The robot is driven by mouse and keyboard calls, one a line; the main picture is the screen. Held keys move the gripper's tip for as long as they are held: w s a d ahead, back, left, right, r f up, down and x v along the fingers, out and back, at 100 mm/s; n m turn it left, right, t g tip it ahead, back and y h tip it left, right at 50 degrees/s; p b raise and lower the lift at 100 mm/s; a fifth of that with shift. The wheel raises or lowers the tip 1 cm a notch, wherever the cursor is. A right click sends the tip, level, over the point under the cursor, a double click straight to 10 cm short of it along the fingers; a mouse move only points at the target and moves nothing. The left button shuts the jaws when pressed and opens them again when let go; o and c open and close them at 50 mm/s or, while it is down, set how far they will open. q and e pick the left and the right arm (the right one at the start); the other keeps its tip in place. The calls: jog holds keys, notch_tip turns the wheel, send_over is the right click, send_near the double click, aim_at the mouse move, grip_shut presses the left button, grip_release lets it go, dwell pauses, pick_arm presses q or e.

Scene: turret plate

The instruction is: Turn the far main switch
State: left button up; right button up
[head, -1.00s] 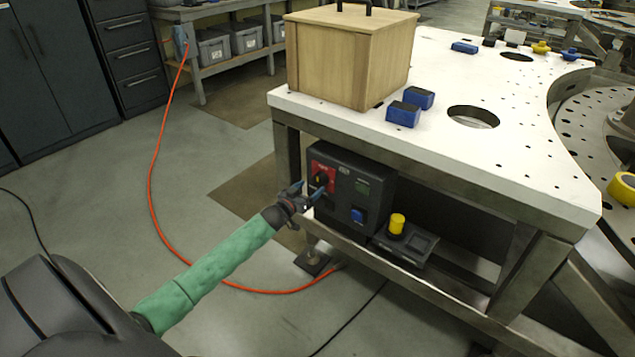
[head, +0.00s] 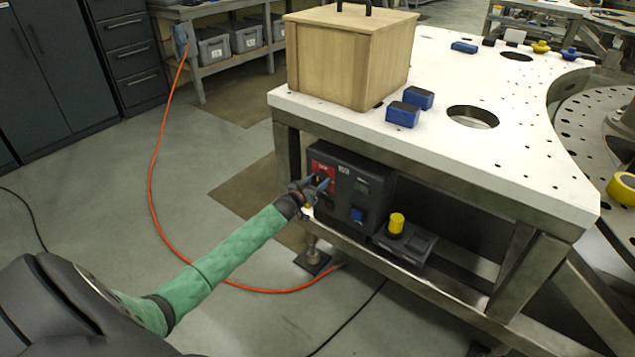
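The main switch (head: 318,177) is a dark knob on a red plate. It sits on the front left of a dark control box (head: 348,193) under the white table. My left gripper (head: 318,187) is right at the red plate, and its fingers partly cover the switch. The fingers look spread around the knob's area, but I cannot tell whether they touch it or grip it. My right gripper is not in view.
The white table (head: 520,165) overhangs the control box, with a steel rail (head: 400,275) below. A blue button (head: 357,215) and a yellow knob (head: 396,223) are close by. A wooden box (head: 345,60) stands on top. An orange cable (head: 152,190) crosses the floor.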

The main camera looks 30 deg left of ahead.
pick_arm(q)
jog(key=c, duration=0.4)
jog(key=m, duration=0.5)
jog(key=shift+m, duration=1.2)
jog(key=m+b, duration=0.1)
jog(key=m, duration=0.1)
jog(key=shift+d+f+m, duration=0.1)
jog(key=shift+m, duration=0.3)
jog(key=m+b, duration=0.1)
jog(key=m, duration=0.4)
jog(key=shift+d+f+m+b, duration=0.1)
jog(key=shift+m+b, duration=0.2)
jog(key=shift+m, duration=0.1)
jog(key=shift+m+b, duration=0.3)
jog(key=shift+m, duration=0.8)
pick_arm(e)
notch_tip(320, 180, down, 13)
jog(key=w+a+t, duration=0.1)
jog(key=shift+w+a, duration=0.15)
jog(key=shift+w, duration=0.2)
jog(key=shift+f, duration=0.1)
